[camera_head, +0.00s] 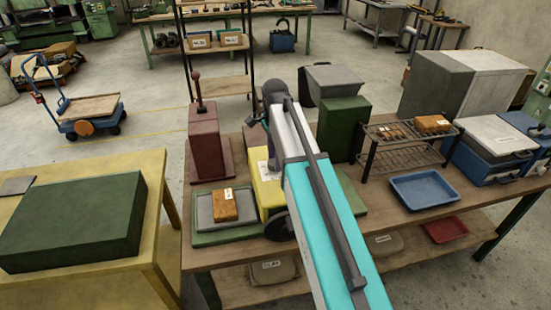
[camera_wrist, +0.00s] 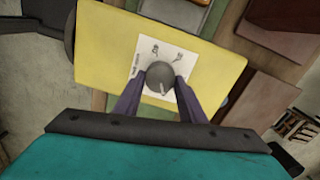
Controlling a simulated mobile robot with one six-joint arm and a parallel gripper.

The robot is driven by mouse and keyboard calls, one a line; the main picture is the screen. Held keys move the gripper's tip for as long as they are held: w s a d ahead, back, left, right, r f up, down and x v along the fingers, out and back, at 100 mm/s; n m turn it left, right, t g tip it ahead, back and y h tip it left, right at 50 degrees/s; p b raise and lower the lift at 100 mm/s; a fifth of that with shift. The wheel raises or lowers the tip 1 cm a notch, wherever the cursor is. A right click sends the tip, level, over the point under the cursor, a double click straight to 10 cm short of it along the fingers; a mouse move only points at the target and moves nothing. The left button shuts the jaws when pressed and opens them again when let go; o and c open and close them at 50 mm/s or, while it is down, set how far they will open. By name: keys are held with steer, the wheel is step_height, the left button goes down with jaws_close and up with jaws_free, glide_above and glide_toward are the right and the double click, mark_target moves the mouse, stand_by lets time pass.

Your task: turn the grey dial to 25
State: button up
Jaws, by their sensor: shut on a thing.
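The grey dial (camera_wrist: 160,75) shows in the wrist view, on a white paper label (camera_wrist: 152,52) fixed to a yellow housing (camera_wrist: 112,50). The dial is round with a pale pointer line, which points down and slightly right in this view. Small marks on the label are too small to read. My gripper (camera_wrist: 161,84) is shut on the dial, with one dark finger on each side. In the head view the yellow housing (camera_head: 267,192) stands on the bench, and my arm hides the dial.
A grey tray (camera_head: 204,211) with a labelled tan block (camera_head: 223,205) lies left of the housing. A maroon machine (camera_head: 204,145) and a green machine (camera_head: 342,122) stand behind. A wire rack (camera_head: 403,140) and an empty blue tray (camera_head: 424,190) are to the right.

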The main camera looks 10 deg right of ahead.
steer(key=o, duration=1)
steer(key=shift+o, duration=0.2)
steer(key=shift+r, duration=0.2)
step_height(320, 180, up, 14)
steer(key=b, duration=0.4)
steer(key=shift+f, duration=0.25)
